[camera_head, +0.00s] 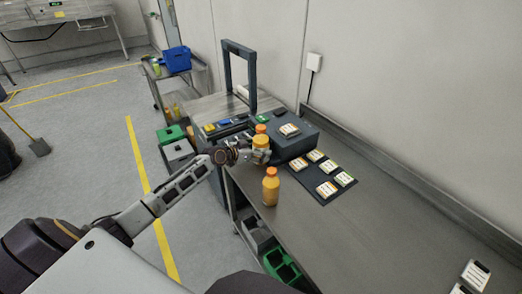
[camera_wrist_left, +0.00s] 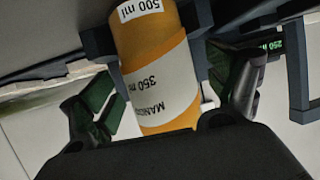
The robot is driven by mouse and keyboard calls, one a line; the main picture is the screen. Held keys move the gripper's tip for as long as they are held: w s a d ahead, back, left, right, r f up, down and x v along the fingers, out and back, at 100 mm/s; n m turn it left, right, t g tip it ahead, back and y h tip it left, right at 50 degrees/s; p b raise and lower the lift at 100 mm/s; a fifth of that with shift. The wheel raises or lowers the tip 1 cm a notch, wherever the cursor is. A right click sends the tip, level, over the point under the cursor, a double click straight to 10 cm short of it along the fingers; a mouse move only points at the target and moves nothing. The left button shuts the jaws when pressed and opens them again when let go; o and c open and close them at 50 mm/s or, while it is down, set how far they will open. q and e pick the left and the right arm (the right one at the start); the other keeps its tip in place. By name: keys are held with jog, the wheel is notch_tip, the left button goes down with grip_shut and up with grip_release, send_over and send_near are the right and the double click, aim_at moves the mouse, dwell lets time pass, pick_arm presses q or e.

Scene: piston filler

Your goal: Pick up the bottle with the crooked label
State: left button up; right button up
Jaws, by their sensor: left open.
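An orange bottle (camera_head: 261,143) stands at the near edge of the machine, at my left gripper (camera_head: 248,155). In the left wrist view the bottle (camera_wrist_left: 157,50) lies between the two fingers of my left gripper (camera_wrist_left: 168,95), with gaps on both sides. Its white label reads upside down in this view and its edges slant across the body. The gripper is open. A second orange bottle (camera_head: 270,188) stands upright on the counter, closer to me; no label can be made out on it. My right gripper is not in view.
A dark machine (camera_head: 290,142) with a tall frame (camera_head: 226,66) stands behind the bottle. A dark mat (camera_head: 311,188) with several label cards lies to the right. The steel counter (camera_head: 370,235) is mostly clear. A cart with a blue bin (camera_head: 177,60) stands farther back.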

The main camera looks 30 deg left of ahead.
pick_arm(q)
jog(key=shift+w+d+f, duration=0.1)
jog(key=shift+w+f, duration=0.05)
jog(key=shift+w, duration=0.15)
jog(key=shift+w+d+f, duration=0.1)
jog(key=shift+w+d, duration=0.05)
jog(key=shift+w, duration=0.15)
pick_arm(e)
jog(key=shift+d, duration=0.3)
pick_arm(q)
jog(key=shift+c, duration=0.3)
jog(key=c, duration=1.2)
jog(key=shift+c, duration=1.7)
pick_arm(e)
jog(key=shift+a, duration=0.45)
pick_arm(q)
jog(key=shift+r, duration=0.2)
